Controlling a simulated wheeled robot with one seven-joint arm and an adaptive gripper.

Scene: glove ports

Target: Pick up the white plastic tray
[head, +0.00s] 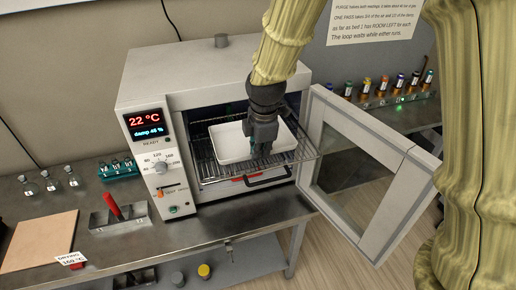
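The white plastic tray (230,147) lies on the wire rack (208,168) inside the open oven (190,75). It looks empty and level. My gripper (262,152) points down over the right part of the tray and hides some of it. The fingers are dark and small here, so I cannot tell whether they touch the tray or how far apart they are.
The oven door (365,170) stands open to the right. A handle (268,178) lies below the rack. On the bench at left are a tan board (38,241), a metal holder with a red stick (113,207) and small flasks (50,183). Vials (383,88) stand behind the door.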

